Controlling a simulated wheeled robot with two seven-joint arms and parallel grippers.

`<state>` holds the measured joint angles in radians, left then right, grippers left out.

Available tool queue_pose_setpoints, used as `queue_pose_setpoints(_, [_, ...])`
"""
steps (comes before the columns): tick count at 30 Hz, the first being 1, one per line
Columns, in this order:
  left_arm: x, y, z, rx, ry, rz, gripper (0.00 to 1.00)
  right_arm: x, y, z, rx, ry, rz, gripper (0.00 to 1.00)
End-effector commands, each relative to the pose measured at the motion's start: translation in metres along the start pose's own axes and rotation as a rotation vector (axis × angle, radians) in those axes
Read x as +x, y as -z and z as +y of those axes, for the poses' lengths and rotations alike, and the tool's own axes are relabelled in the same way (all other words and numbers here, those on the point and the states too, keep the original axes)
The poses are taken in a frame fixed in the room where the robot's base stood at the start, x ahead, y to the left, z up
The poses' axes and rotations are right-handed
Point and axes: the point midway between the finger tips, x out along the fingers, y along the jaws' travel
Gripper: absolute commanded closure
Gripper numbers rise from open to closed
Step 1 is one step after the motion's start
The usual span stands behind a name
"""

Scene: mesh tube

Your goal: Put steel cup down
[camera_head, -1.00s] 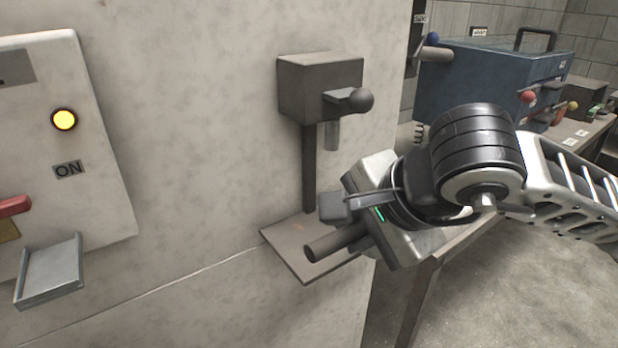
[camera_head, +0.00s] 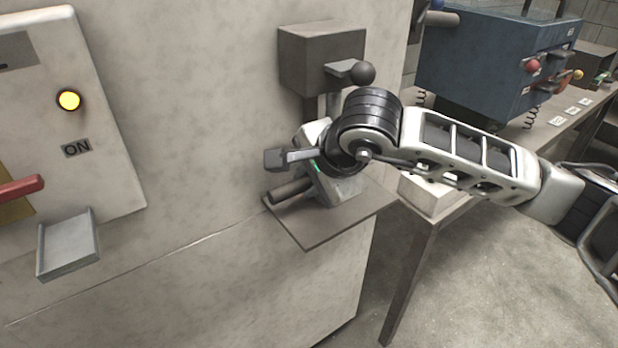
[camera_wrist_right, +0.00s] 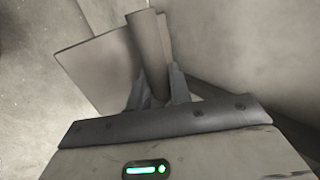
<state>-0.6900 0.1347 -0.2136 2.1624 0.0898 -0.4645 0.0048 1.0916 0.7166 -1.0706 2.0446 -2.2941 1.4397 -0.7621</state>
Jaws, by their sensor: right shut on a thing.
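My right gripper (camera_head: 306,187) is over the small dark shelf (camera_head: 318,236) under the grey dispenser box (camera_head: 322,58). It is shut on a dark grey cylinder, seemingly the steel cup (camera_head: 287,193), which looks tilted onto its side. In the wrist view the cup (camera_wrist_right: 147,48) sticks out from between the two dark fingers of my right gripper (camera_wrist_right: 156,92). The shelf (camera_wrist_right: 97,62) lies behind it. I cannot tell whether the cup touches the shelf. My left gripper is not in view.
The dispenser has a black-knobbed lever (camera_head: 362,73) just above my right wrist. A wall panel (camera_head: 115,175) with a yellow lamp (camera_head: 69,100) is at left. A blue machine (camera_head: 480,60) stands on a table (camera_head: 437,212) at right. The shelf's front part is clear.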

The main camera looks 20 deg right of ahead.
Motion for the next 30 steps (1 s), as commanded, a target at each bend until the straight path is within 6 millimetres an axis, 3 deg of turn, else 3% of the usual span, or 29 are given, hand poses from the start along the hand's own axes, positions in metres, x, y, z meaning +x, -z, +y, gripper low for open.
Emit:
queue_pose_setpoints(6, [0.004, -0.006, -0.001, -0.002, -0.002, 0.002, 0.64, 0.004, 0.000, 0.003, 0.000, 0.002, 0.000, 1.00])
queue_pose_setpoints(7, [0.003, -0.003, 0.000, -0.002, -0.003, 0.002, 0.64, 0.002, 0.000, 0.002, 0.000, 0.000, 0.000, 0.71])
queue_pose_setpoints(9, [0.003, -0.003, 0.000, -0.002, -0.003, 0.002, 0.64, 0.002, 0.000, 0.002, 0.000, 0.000, 0.000, 0.58])
queue_pose_setpoints(21, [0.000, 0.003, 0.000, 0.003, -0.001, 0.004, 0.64, -0.005, 0.000, -0.001, 0.000, 0.001, -0.001, 0.58])
queue_pose_setpoints(30, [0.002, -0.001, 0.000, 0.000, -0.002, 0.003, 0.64, -0.067, 0.000, -0.001, -0.002, 0.005, 0.001, 0.58])
